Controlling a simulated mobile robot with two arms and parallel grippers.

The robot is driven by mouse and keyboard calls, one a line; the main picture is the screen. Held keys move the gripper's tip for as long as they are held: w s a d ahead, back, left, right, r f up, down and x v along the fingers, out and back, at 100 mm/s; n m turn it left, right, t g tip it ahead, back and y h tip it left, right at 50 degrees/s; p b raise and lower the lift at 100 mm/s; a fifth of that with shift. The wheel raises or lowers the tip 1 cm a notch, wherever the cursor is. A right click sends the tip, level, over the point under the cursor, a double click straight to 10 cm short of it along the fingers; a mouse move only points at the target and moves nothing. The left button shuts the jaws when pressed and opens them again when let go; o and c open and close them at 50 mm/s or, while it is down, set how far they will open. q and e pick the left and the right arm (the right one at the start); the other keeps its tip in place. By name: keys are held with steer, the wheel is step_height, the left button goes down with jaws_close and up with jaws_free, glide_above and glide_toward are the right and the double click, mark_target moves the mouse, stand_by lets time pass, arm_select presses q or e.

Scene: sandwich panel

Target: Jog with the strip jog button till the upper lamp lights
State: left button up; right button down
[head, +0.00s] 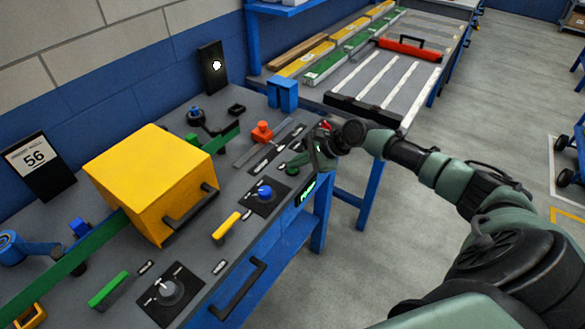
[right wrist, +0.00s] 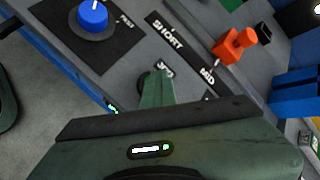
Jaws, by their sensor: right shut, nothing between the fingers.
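My right gripper (head: 303,160) is at the right end of the grey panel, its closed green fingers pointing down. In the right wrist view the fingers (right wrist: 158,88) cover part of a dark round button (right wrist: 144,80) beside a partly hidden label; I cannot tell whether they touch it. The head view shows a small green round part (head: 293,170) there. A black lamp post (head: 208,83) at the back of the panel shows one bright white lamp (head: 216,65). A green strip (head: 72,264) runs through the yellow box (head: 150,180). My left gripper is out of view.
A blue knob (head: 264,192), a yellow handle (head: 225,226) and a grey dial (head: 170,288) stand along the front. An orange knob (head: 262,132) sits behind my gripper. Open floor lies to the right.

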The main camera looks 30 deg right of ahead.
mark_target(296, 170)
steer(key=shift+s+f, duration=0.1)
stand_by(0.7)
steer(key=shift+r+p, duration=0.9)
steer(key=shift+p, duration=0.3)
step_height(296, 170, up, 5)
steer(key=p, duration=0.6)
steer(key=shift+r, duration=0.1)
steer(key=shift+d, duration=0.1)
